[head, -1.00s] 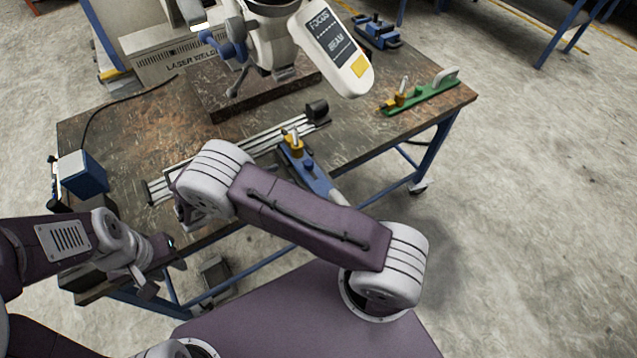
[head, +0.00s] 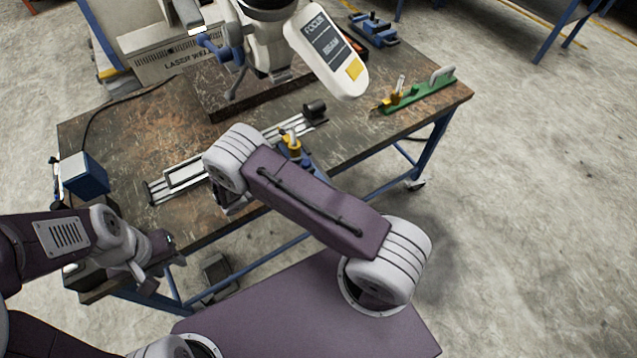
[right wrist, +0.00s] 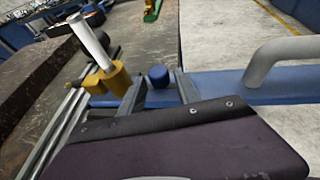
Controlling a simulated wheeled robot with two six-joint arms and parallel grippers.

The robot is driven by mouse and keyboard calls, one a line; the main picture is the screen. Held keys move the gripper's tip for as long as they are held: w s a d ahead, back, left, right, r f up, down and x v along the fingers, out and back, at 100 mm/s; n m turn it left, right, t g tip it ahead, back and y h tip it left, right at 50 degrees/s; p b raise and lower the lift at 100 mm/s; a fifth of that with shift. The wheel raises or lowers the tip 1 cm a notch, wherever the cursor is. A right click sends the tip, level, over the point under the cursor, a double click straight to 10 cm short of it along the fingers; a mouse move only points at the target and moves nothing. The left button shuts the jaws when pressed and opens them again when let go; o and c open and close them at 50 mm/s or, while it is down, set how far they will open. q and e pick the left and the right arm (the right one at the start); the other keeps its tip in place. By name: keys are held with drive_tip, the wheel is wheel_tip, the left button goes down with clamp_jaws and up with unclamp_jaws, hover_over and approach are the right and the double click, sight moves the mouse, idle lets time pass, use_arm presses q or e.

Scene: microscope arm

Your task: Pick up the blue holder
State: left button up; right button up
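The blue holder lies near the table's front edge, with a yellow clamp and pale lever at its far end. In the head view, my right forearm covers much of the blue holder (head: 308,158). In the right wrist view, the blue holder (right wrist: 225,86) runs across, with a blue knob (right wrist: 158,76) and a grey handle (right wrist: 285,55) on it. My right gripper (right wrist: 160,92) is open, its fingers apart on either side of the knob; contact cannot be told. My left gripper (head: 166,272) looks open and empty at the table's front left.
A metal rail (head: 185,174) lies just left of the holder. A green holder (head: 425,92) and another blue clamp tool (head: 374,30) lie farther back. A microscope arm with a white panel (head: 330,55) overhangs the table. A blue box (head: 85,178) stands at the left.

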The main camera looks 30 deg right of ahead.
clamp_jaws()
drive_tip(key=shift+r, duration=0.1)
idle(1.1)
